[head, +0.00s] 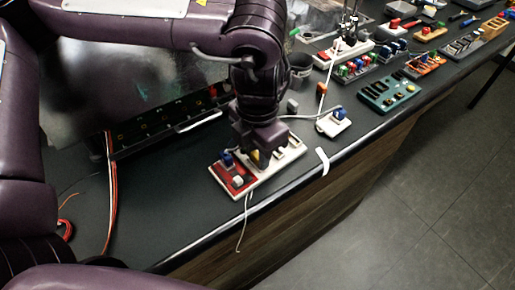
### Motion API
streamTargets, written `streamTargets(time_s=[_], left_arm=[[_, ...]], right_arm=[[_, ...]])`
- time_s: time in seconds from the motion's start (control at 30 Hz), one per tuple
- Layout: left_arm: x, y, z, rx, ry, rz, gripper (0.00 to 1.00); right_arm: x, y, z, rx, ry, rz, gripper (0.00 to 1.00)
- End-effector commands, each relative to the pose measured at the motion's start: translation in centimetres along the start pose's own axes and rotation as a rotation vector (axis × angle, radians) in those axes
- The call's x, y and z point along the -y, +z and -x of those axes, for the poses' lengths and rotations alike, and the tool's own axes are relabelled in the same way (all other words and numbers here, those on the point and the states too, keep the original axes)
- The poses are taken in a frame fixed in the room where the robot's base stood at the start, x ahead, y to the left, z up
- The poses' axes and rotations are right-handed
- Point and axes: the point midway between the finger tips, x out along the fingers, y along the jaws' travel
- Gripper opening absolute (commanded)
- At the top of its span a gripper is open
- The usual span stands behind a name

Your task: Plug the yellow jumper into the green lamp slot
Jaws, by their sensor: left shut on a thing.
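My left gripper (262,160) points down over a white board (290,154) near the front edge of the bench. It is shut, with a small yellow piece, seemingly the yellow jumper (255,156), between its fingers. The gripper hides the middle of the board, so I cannot tell whether the jumper touches it. A red panel (225,178) with a blue part (227,159) and a white part (238,181) is at the board's left end. I cannot make out the green lamp slot. My right gripper is not in view.
A small white module with a blue part (333,122) and a teal board (390,92) lie to the right. A dark cup (300,70) stands behind. A loose wire (244,222) hangs over the bench front. Bare bench top (165,205) lies left of the board.

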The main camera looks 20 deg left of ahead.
Motion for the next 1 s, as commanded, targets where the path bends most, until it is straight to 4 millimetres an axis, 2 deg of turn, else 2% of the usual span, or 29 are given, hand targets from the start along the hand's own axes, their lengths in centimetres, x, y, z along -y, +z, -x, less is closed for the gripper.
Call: streamTargets(time_s=[0.23,0.27,0.4,0.47,0.77,0.87,1.0], left_arm=[[0.0,0.0,0.0,0.001,0.001,0.001,0.07],[0.0,0.0,0.0,0.001,0.001,0.001,0.29],[0.0,0.0,0.0,0.001,0.001,0.001,0.47],[0.0,0.0,0.0,0.001,0.001,0.001,0.53],[0.0,0.0,0.3,0.002,0.001,0.001,0.53],[0.0,0.1,1.4,0.005,0.002,0.0,0.53],[-0.1,0.2,4.1,0.007,0.004,0.002,0.53]], right_arm=[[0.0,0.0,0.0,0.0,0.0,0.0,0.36],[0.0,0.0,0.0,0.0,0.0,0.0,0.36],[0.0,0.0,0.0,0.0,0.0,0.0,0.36],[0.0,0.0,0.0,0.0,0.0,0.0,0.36],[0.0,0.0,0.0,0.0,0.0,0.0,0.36],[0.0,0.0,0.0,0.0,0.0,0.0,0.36],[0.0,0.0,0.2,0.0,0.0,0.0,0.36]])
